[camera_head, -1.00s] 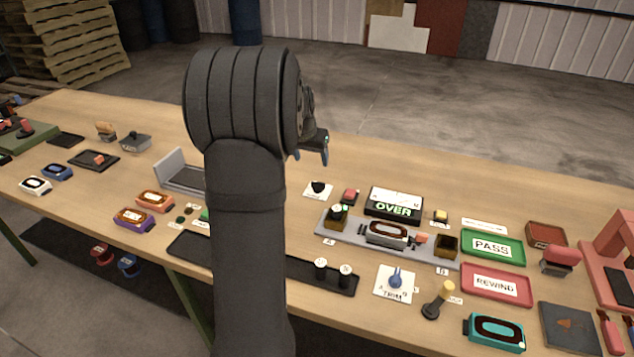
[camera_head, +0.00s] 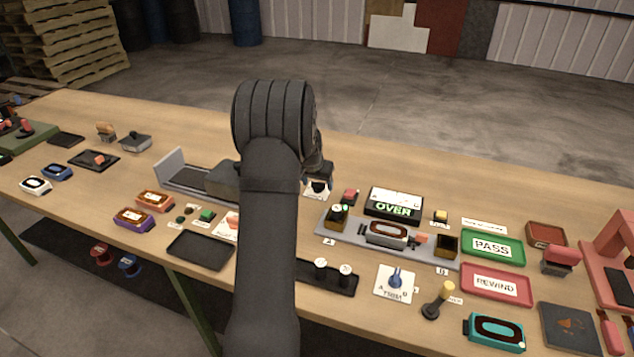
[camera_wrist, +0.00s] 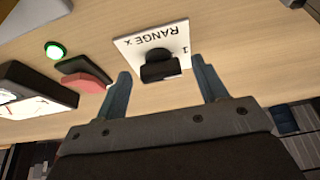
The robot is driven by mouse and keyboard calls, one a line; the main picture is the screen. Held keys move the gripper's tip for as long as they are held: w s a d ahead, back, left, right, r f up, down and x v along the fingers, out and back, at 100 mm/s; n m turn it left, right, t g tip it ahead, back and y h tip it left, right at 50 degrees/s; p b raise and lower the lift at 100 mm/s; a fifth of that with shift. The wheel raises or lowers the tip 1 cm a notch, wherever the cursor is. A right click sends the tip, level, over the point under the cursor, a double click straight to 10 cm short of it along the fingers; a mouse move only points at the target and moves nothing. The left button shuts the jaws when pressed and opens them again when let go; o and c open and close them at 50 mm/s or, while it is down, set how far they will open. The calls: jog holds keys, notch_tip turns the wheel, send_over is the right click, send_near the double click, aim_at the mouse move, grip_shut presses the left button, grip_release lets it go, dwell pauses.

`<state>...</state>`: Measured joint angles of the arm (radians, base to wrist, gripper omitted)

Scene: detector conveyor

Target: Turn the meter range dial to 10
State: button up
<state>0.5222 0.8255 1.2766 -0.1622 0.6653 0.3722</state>
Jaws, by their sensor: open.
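The range dial (camera_wrist: 158,66) is a black knob on a white plate marked "RANGE x" (camera_wrist: 135,42) with a "1" near one corner. My open gripper (camera_wrist: 162,78) has one finger on each side of the knob in the wrist view, and I see no contact. In the head view the dial (camera_head: 319,187) shows just below my gripper (camera_head: 318,180), partly hidden by it. The meter (camera_head: 393,203) reads "OVER" in green and stands to the right of the dial. Where the knob points is unclear.
A red button (camera_head: 350,196) on a dark base sits between dial and meter; it also shows in the wrist view (camera_wrist: 82,81). A grey track (camera_head: 365,240) holds a device in front. PASS (camera_head: 522,248) and REWIND (camera_head: 527,296) trays lie to the right.

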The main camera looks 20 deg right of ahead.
jog(key=c, duration=1)
jog(key=shift+m, duration=0.4)
jog(key=m, duration=0.1)
jog(key=m+g, duration=0.1)
jog(key=m, duration=0.1)
jog(key=m+g+h, duration=0.1)
jog(key=m, duration=0.1)
jog(key=shift+w+a, duration=0.2)
jog(key=shift+w, duration=0.1)
jog(key=m, duration=0.2)
jog(key=m+g, duration=0.1)
jog(key=m, duration=0.1)
jog(key=m+g, duration=0.1)
jog(key=m, duration=0.1)
jog(key=shift+w, duration=0.25)
